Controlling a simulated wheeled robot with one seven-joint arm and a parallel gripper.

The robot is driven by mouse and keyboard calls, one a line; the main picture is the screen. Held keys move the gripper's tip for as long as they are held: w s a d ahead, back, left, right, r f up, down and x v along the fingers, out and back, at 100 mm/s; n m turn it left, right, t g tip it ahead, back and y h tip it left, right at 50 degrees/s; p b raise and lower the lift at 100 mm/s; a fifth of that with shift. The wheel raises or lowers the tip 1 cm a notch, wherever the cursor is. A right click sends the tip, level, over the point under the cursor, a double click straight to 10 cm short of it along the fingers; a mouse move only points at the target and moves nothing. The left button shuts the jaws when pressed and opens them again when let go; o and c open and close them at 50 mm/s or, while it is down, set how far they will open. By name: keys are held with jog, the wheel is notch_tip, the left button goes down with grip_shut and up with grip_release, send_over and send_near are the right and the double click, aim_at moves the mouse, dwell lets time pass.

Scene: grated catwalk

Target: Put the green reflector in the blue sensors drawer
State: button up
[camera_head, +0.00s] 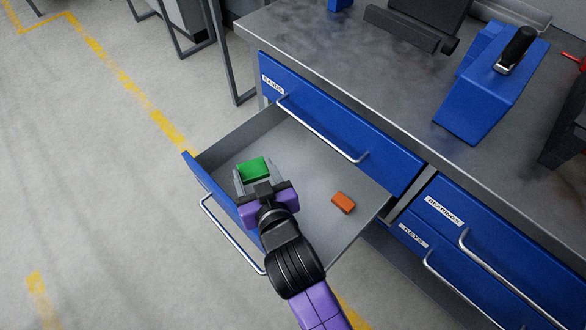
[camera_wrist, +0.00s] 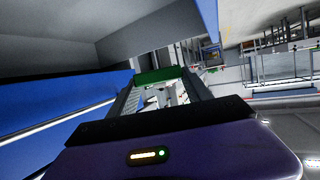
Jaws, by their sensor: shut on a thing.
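The green reflector (camera_head: 253,168) is a small green block held between the fingers of my gripper (camera_head: 254,181). It also shows in the wrist view (camera_wrist: 160,75) at the fingertips. My gripper is shut on it, over the open drawer near its left front part. The open blue drawer (camera_head: 327,230) has a grey inside and a bar handle; its own label is not readable here. Whether the reflector touches the drawer floor I cannot tell. An orange block (camera_head: 343,202) lies on the drawer floor to the right.
A closed drawer labelled like "BANDS" (camera_head: 335,120) is above the open one. Drawers labelled BEARINGS (camera_head: 450,215) and KEYS (camera_head: 412,236) are to the right. The grey worktop (camera_head: 340,50) carries a blue machine (camera_head: 490,90). The floor at left is clear.

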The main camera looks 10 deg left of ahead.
jog(key=w+d, duration=0.6)
jog(key=w, duration=0.2)
jog(key=shift+w+d+f+b, duration=0.15)
jog(key=shift+f+b, duration=0.55)
jog(key=shift+f, duration=1.2)
jog(key=shift+w+d+f+b, duration=0.15)
jog(key=shift+f+b, duration=0.55)
jog(key=shift+f, duration=1.25)
jog(key=shift+w+d+f+b, duration=0.15)
jog(key=shift+f+b, duration=0.55)
jog(key=shift+f, duration=1.2)
jog(key=shift+s+f, duration=0.1)
jog(key=shift+f+b, duration=0.35)
jog(key=shift+b, duration=0.05)
jog(key=shift+f, duration=0.15)
jog(key=o, duration=1.3)
